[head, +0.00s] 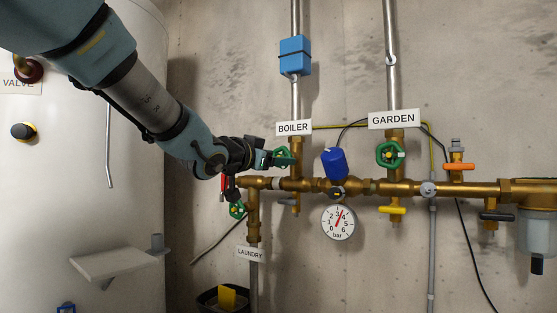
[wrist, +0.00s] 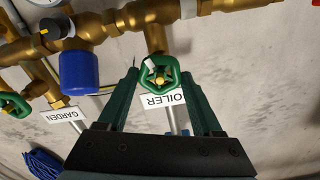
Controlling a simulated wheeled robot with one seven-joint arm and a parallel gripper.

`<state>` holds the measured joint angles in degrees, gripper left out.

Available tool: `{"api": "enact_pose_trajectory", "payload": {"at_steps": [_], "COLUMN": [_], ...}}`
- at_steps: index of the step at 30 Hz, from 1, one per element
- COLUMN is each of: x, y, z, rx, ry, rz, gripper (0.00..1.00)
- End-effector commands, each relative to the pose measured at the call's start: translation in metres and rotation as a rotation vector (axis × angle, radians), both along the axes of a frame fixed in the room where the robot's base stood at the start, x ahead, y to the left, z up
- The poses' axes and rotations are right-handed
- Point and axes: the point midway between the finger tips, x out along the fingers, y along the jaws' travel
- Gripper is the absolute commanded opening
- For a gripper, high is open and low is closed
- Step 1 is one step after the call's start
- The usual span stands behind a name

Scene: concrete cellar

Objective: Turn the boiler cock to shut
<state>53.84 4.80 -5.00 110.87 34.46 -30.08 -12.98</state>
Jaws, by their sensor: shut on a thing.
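The boiler cock is a green handwheel (head: 284,157) on the brass pipe, just below the BOILER label (head: 294,128). In the wrist view the wheel (wrist: 159,75) shows a yellow hub and a white mark on its rim. My gripper (wrist: 159,72) is shut on the wheel, one dark green finger on each side of it. In the head view my gripper (head: 272,158) reaches the wheel from the left and hides part of it. The label (wrist: 163,100) appears upside down behind the wheel in the wrist view.
A second green handwheel (head: 389,155) sits under the GARDEN label (head: 394,119). A blue cap (head: 334,163) and a pressure gauge (head: 338,222) stand between the two. A green LAUNDRY wheel (head: 237,210) is below my gripper. A white tank (head: 85,210) stands left.

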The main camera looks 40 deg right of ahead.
Motion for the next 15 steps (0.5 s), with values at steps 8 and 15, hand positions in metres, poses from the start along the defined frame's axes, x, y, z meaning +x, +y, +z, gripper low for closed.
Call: {"api": "enact_pose_trajectory", "payload": {"at_steps": [8,15], "x": [0.0006,0.0009], "y": [0.0004,0.0003], "z": [-0.0033,-0.0038], "rx": [0.026,0.071], "ry": [-0.106,-0.273], "rz": [0.002,0.002], "gripper": [0.09,0.09]}}
